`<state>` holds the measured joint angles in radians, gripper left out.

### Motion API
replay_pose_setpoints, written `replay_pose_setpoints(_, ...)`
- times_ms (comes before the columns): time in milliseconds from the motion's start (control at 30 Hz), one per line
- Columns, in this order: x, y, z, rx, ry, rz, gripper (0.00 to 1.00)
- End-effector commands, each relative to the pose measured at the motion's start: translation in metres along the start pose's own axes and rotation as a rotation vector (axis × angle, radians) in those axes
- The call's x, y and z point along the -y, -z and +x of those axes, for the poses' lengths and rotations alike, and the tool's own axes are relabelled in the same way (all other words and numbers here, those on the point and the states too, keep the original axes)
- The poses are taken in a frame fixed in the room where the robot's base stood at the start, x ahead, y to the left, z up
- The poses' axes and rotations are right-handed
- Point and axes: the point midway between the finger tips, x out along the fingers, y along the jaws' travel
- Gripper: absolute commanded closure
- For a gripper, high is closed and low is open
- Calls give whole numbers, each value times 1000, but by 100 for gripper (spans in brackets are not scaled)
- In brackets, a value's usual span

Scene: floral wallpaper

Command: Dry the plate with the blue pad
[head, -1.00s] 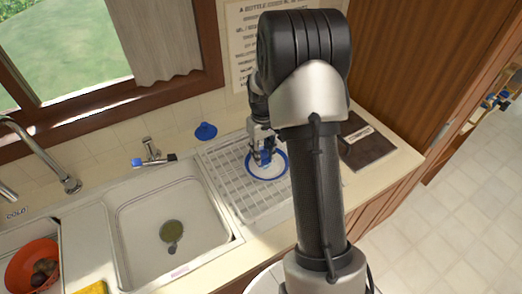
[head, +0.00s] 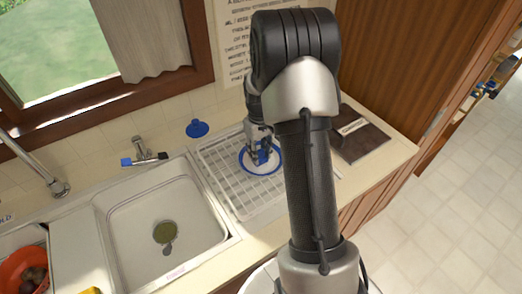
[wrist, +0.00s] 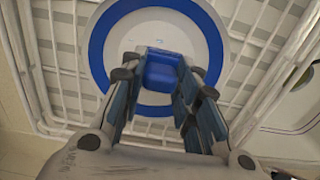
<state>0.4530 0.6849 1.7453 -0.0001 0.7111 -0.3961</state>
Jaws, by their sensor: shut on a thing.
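The plate (head: 247,168) is white with a blue rim and lies on the white drying rack; in the wrist view its blue ring (wrist: 97,45) fills the upper middle. My gripper (head: 262,156) is over the plate, and in the wrist view my gripper (wrist: 163,82) is shut on the blue pad (wrist: 163,68). The pad is held over the plate's lower middle, inside the blue ring. I cannot tell whether the pad touches the plate. My arm hides part of the rack's right side in the head view.
The drying rack (head: 222,181) stands right of the sink basin (head: 150,215). A blue plunger-like thing (head: 197,128) is behind the rack by the wall. A dark book or board (head: 360,140) lies right of my arm. An orange bowl (head: 20,265) is at the far left.

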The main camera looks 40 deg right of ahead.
Motion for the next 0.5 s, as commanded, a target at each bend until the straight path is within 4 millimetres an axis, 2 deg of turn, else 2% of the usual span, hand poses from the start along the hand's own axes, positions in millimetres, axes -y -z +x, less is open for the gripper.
replay_pose_setpoints(167,8,3,-1,1,1,0,90)
replay_pose_setpoints(233,10,4,-7,2,1,1,90)
replay_pose_setpoints(300,11,5,-26,-4,-1,0,90)
replay_pose_setpoints(500,16,6,-42,0,0,0,90)
